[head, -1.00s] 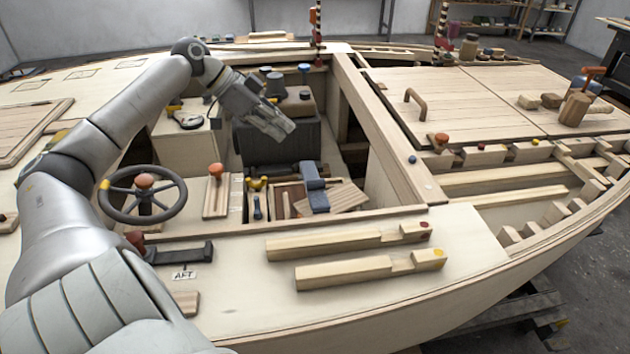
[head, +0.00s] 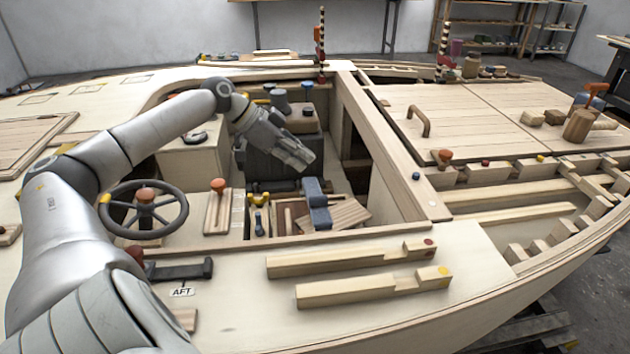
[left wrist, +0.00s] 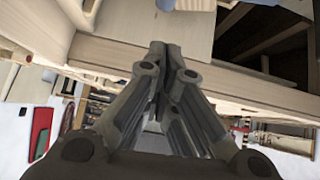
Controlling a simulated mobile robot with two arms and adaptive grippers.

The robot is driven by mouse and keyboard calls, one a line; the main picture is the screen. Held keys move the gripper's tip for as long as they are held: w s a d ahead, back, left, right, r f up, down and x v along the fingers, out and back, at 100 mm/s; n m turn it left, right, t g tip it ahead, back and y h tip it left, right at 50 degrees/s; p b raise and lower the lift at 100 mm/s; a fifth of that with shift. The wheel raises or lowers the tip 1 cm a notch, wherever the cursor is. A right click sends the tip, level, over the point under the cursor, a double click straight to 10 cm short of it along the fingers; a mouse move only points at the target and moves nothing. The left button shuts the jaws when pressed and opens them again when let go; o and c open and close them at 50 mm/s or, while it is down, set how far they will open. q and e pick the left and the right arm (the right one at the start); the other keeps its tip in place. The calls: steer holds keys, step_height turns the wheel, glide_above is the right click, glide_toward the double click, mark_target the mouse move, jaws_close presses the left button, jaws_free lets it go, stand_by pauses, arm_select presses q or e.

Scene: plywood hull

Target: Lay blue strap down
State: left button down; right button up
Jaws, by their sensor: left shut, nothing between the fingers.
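A blue strap (head: 317,203) lies draped over the edge of a wooden tray (head: 285,222) in the boat's cockpit in the head view. It has a bend, with one part higher than the other. My left gripper (head: 305,158) is shut and empty, in the air above and behind the strap, clear of it. In the left wrist view my left gripper's fingers (left wrist: 166,50) are together with nothing between them. I cannot make out the strap in that view. My right gripper is out of view.
A steering wheel (head: 143,210) stands left of the cockpit. Two notched timbers (head: 350,260) lie on the near deck. A dark box (head: 265,160) stands behind my left gripper. A long beam (head: 385,140) borders the cockpit on the right.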

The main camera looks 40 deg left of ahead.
mark_target(319, 211)
arm_select(q)
steer(key=x, duration=0.4)
steer(key=shift+w+d+f, duration=0.2)
step_height(319, 211, down, 3)
steer(key=shift+r, duration=0.1)
steer(key=shift+d+f, duration=0.1)
steer(key=shift+f, duration=0.65)
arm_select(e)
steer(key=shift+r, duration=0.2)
arm_select(q)
steer(key=shift+s+f+b, duration=0.1)
steer(key=shift+f+b, duration=0.15)
steer(key=shift+b, duration=0.05)
steer(key=shift+s+d+f+m+t+y+b, duration=0.15)
steer(key=shift+s+d+f+t+y+b, duration=0.15)
steer(key=shift+f, duration=0.3)
steer(key=shift+s+d+f+m+t+y+b, duration=0.15)
steer(key=shift+s+d+f+b, duration=0.1)
steer(key=shift+d+f, duration=0.25)
steer(key=shift+s+d+f+p, duration=0.25)
steer(key=shift+d+f+p, duration=0.1)
steer(key=shift+f, duration=0.1)
steer(key=shift+s+d+f+p, duration=0.2)
steer(key=shift+s+d+f, duration=0.1)
steer(key=shift+f, duration=0.5)
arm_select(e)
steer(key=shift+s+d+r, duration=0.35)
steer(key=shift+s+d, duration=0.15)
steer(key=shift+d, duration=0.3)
